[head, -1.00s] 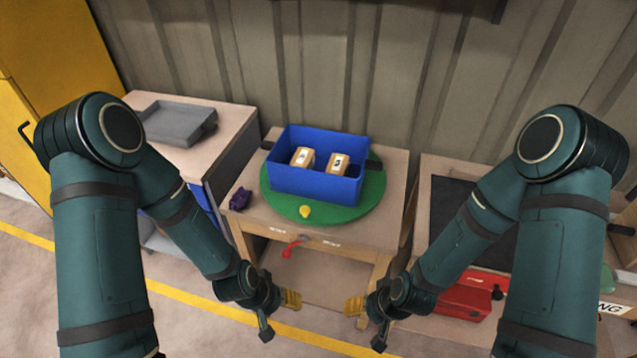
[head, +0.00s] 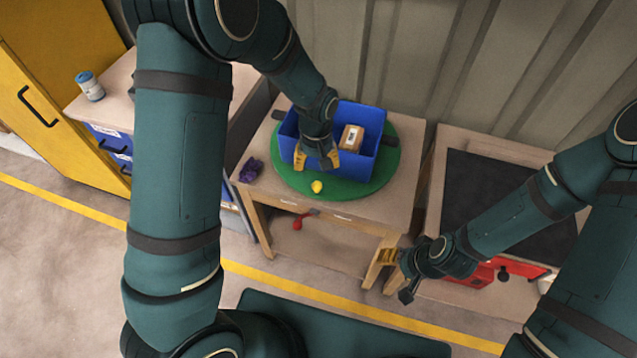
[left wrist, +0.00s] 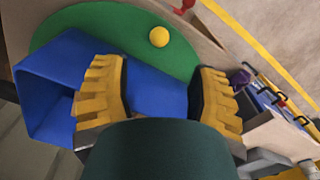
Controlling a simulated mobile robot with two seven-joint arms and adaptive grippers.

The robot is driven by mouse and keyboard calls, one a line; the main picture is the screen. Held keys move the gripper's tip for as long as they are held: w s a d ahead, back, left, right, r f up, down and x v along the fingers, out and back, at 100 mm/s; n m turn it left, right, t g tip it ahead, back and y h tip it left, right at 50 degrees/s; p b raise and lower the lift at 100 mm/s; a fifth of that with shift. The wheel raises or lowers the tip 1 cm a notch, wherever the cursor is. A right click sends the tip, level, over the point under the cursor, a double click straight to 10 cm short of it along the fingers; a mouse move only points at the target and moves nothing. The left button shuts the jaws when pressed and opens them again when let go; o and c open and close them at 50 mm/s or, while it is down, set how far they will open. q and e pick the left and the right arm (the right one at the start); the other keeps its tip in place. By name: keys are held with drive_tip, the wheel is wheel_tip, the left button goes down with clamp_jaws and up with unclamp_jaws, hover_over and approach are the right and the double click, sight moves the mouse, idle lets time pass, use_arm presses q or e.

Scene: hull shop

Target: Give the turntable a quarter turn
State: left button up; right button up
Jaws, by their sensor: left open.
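The green round turntable (head: 360,192) lies on a small wooden table. A yellow knob (head: 317,187) sits near its front rim and also shows in the left wrist view (left wrist: 159,37). A blue bin (head: 367,120) stands on the turntable with a brown box (head: 351,138) inside. My left gripper (head: 316,163) is open at the bin's front, just behind the knob. In the left wrist view the blue bin's wall shows between its spread fingers (left wrist: 160,95); contact cannot be told. My right gripper (head: 386,256) hangs off the table's front right corner, away from the turntable.
A purple object (head: 251,170) lies on the table's left corner. A bench with a can (head: 90,86) stands left; a bench with a dark panel (head: 495,200) and red box (head: 477,277) stands right.

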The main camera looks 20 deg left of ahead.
sight(317, 183)
use_arm(q)
wheel_tip(317, 183, down, 10)
drive_tip(key=shift+r+b, duration=0.1)
drive_tip(key=shift+b, duration=0.8)
clamp_jaws()
